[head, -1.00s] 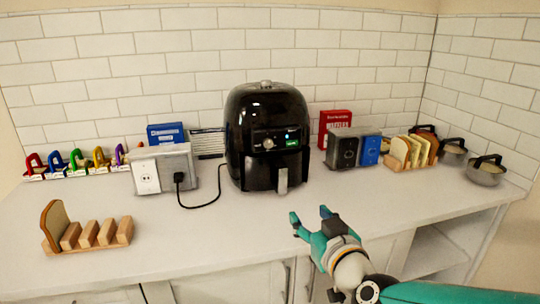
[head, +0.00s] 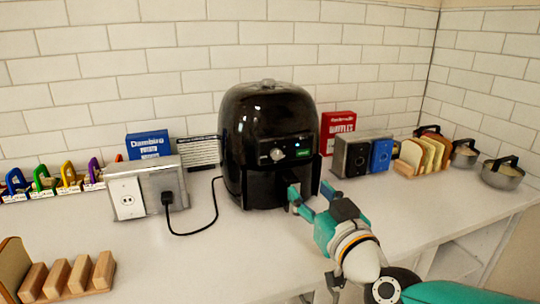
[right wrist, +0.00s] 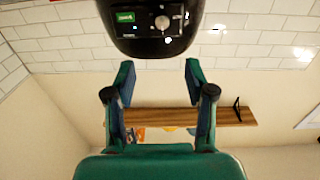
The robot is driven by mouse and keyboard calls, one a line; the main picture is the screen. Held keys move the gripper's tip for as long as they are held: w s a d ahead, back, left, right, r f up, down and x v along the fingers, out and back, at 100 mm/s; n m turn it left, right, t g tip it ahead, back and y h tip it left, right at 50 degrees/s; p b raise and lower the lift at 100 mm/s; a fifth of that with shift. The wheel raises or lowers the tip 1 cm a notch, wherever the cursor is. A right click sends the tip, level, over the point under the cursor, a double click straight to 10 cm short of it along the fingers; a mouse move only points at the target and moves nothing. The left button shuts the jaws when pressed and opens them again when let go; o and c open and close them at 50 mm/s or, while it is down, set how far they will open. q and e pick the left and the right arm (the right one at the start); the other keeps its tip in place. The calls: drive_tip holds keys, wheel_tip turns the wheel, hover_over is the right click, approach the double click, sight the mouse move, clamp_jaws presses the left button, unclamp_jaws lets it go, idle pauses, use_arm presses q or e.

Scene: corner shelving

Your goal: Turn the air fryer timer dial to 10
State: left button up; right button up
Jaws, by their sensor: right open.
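The black air fryer (head: 266,110) stands on the counter against the tiled wall. Its silver timer dial (head: 277,154) is on the front panel, with a small lit display and a green label beside it. The dial's marks are too small to read. In the right wrist view the dial (right wrist: 162,22) shows beyond the fingertips. My right gripper (head: 312,199) is open and empty, in front of the fryer's lower front and below the dial. It also shows in the right wrist view (right wrist: 158,75), with the fingers apart. My left gripper is not in view.
A wall outlet panel (head: 125,198) with a plugged black cord stands left of the fryer. Right of it are a switch box (head: 358,158), a red box (head: 337,122), a bread rack (head: 404,170) and pots (head: 502,176). A wooden rack (head: 60,287) sits front left.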

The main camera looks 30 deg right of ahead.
sight(278, 155)
drive_tip(key=x, duration=0.5)
drive_tip(key=b+x, duration=0.1)
drive_tip(key=x, duration=1)
drive_tip(key=shift+w+a+b, duration=0.2)
drive_tip(key=shift+w+b, duration=0.1)
drive_tip(key=shift+w, duration=0.05)
drive_tip(key=shift+c, duration=0.2)
drive_tip(key=shift+f, duration=0.1)
clamp_jaws()
